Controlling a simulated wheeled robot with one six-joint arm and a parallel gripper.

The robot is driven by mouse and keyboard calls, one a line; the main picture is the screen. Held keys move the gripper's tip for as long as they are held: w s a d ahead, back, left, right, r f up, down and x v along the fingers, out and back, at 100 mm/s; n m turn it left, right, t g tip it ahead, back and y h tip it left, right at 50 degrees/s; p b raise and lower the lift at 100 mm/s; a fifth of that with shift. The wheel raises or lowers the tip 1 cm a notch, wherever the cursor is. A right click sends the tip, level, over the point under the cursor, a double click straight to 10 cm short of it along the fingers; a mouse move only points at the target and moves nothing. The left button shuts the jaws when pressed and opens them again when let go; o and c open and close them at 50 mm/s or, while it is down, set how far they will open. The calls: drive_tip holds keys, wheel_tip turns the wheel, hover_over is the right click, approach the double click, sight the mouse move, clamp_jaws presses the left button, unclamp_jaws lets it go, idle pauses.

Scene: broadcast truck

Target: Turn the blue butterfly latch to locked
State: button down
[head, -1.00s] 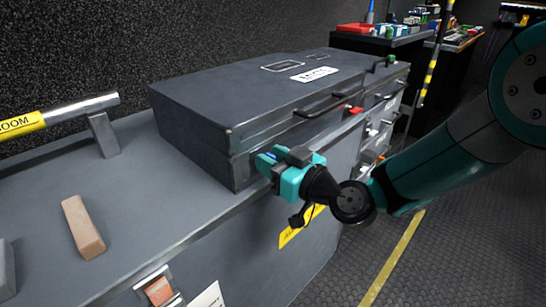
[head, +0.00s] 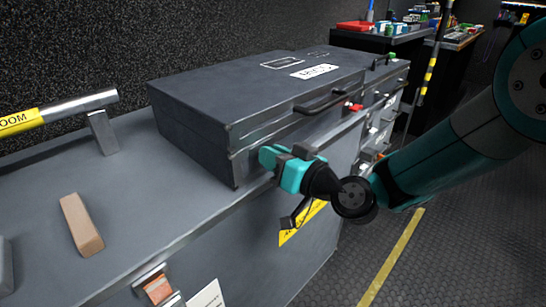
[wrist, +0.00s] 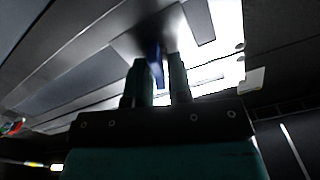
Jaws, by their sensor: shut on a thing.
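A dark grey case (head: 195,130) lies shut on the grey cabinet top, its front face toward the floor side. My gripper (head: 270,158), teal with dark parts, is at the left end of that front face. In the wrist view my gripper (wrist: 157,70) is shut on the blue butterfly latch (wrist: 154,60), which shows as a narrow blue piece between the two fingers. In the head view the blue latch is hidden behind the gripper. Whether it is at its locked position cannot be told.
A red latch (head: 354,107) and a black handle (head: 320,102) are farther right on the case front. A tan block (head: 81,224) and a boom tube (head: 75,109) lie at left. The floor (head: 440,260) beside the cabinet is clear.

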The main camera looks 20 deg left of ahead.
drive_tip(key=m, duration=0.3)
drive_tip(key=shift+w+d+m, duration=0.1)
drive_tip(key=shift+w+m, duration=0.1)
drive_tip(key=shift+m, duration=0.2)
drive_tip(key=shift+w+d+f+m+p, duration=0.15)
drive_tip(key=shift+m+p, duration=0.45)
drive_tip(key=shift+m, duration=1.1)
drive_tip(key=shift+a+f+m+p, duration=0.15)
drive_tip(key=shift+m+p, duration=0.4)
drive_tip(key=shift+m, duration=1.15)
drive_tip(key=shift+w+d+f+m+p, duration=0.15)
drive_tip(key=shift+m+p, duration=0.45)
drive_tip(key=shift+m, duration=1.1)
drive_tip(key=shift+s+m, duration=0.1)
drive_tip(key=shift+m, duration=0.2)
drive_tip(key=c, duration=1.2)
unclamp_jaws()
drive_tip(key=shift+c, duration=0.2)
